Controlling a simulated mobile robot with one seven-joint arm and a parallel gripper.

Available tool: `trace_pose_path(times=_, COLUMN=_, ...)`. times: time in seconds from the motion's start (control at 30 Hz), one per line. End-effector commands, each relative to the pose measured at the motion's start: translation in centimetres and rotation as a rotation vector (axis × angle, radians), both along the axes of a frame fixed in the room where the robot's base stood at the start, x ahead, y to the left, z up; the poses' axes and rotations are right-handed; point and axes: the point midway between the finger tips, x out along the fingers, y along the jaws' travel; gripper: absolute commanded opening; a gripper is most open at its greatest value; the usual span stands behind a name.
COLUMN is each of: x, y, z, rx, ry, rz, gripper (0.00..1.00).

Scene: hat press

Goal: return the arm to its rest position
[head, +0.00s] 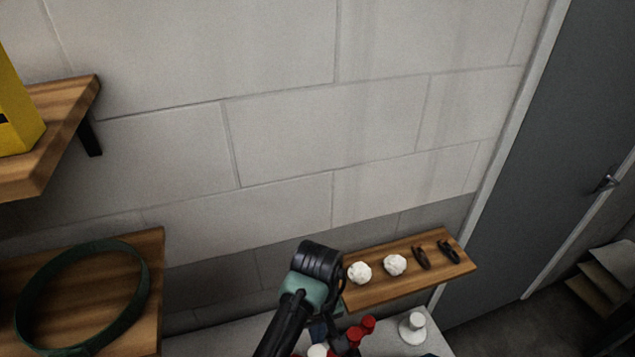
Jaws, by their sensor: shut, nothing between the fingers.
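My arm (303,288), black with a teal-green section, rises from the bottom edge of the head view and bends over near the right-hand wooden shelf. Its far end past the bend is hidden behind the arm or below the frame. I cannot make out my gripper or its fingers here.
The right shelf (376,292) holds two white crumpled balls (359,272) (395,265) and two dark items. Red-topped objects (367,324) and a white knobbed piece (412,328) stand on the light surface below. Left shelves hold a green band (141,284) and a yellow object (15,95). A grey door is right.

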Motion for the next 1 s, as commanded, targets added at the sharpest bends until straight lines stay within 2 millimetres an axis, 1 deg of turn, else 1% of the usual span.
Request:
trace_pose_path(times=0.1, x=0.0, y=0.0, z=0.0, rx=0.000, ry=0.000, rz=0.000, gripper=0.00)
trace_pose_path(times=0.17, x=0.8, y=-0.8, z=0.2, rx=-0.014, ry=-0.037, rz=-0.020, gripper=0.00)
trace_pose_path(times=0.27, x=3.3, y=-3.1, z=1.5, rx=-0.056, ry=-0.161, rz=-0.076, gripper=0.00)
trace_pose_path(times=0.37, x=6.7, y=-6.2, z=4.5, rx=-0.112, ry=-0.357, rz=-0.155, gripper=0.00)
trace_pose_path(times=0.4, x=8.0, y=-7.4, z=6.1, rx=-0.132, ry=-0.447, rz=-0.187, gripper=0.00)
trace_pose_path(times=0.47, x=9.8, y=-9.1, z=8.9, rx=-0.160, ry=-0.585, rz=-0.230, gripper=0.00)
trace_pose_path(times=0.5, x=10.7, y=-10.0, z=11.0, rx=-0.175, ry=-0.679, rz=-0.257, gripper=0.00)
trace_pose_path(times=0.53, x=11.3, y=-10.6, z=12.6, rx=-0.184, ry=-0.751, rz=-0.277, gripper=0.00)
trace_pose_path(times=0.57, x=11.8, y=-11.1, z=14.3, rx=-0.191, ry=-0.823, rz=-0.293, gripper=0.00)
trace_pose_path(times=0.6, x=12.3, y=-11.6, z=16.6, rx=-0.198, ry=-0.919, rz=-0.312, gripper=0.00)
trace_pose_path(times=0.67, x=12.7, y=-12.1, z=20.2, rx=-0.200, ry=-1.067, rz=-0.337, gripper=0.00)
trace_pose_path(times=0.7, x=12.7, y=-12.2, z=22.6, rx=-0.197, ry=-1.166, rz=-0.349, gripper=0.00)
trace_pose_path(times=0.77, x=12.3, y=-12.1, z=26.2, rx=-0.183, ry=-1.313, rz=-0.361, gripper=0.00)
trace_pose_path(times=0.8, x=11.8, y=-11.8, z=28.6, rx=-0.169, ry=-1.409, rz=-0.364, gripper=0.00)
trace_pose_path(times=0.87, x=10.6, y=-11.0, z=32.0, rx=-0.139, ry=-1.552, rz=-0.361, gripper=0.00)
trace_pose_path(times=0.9, x=9.6, y=-10.3, z=34.1, rx=-0.112, ry=-1.644, rz=-0.355, gripper=0.00)
trace_pose_path(times=0.97, x=7.7, y=-9.0, z=37.0, rx=-0.065, ry=-1.776, rz=-0.340, gripper=0.00)
trace_pose_path(times=1.0, x=6.3, y=-8.1, z=38.8, rx=-0.027, ry=-1.860, rz=-0.326, gripper=0.00)
